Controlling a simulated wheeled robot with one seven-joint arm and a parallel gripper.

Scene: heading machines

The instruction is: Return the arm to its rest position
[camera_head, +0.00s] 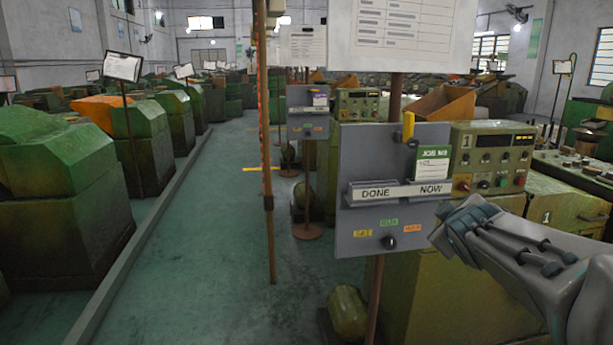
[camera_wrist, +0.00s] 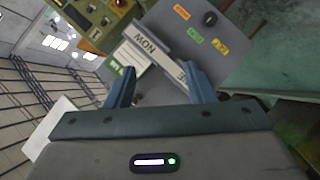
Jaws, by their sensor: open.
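My arm comes in from the right in the head view, and my gripper (camera_head: 452,228) is beside the right edge of the grey job board (camera_head: 362,215). In the wrist view my gripper (camera_wrist: 160,78) has its two blue fingers apart, with nothing seen between them but the board (camera_wrist: 165,22) beyond. The board carries a rail with a DONE label (camera_head: 375,193) and a NOW label (camera_head: 431,189). It also has a green and white job card (camera_head: 432,164), a yellow piece (camera_head: 408,126), coloured labels and a black knob (camera_head: 388,242). Whether the gripper touches the board cannot be told.
A green machine with a control panel (camera_head: 490,158) stands behind the board, close to my arm. A rusty post (camera_head: 267,150) stands left of the board. The green aisle floor (camera_head: 205,235) is clear, with machines (camera_head: 60,190) along its left side.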

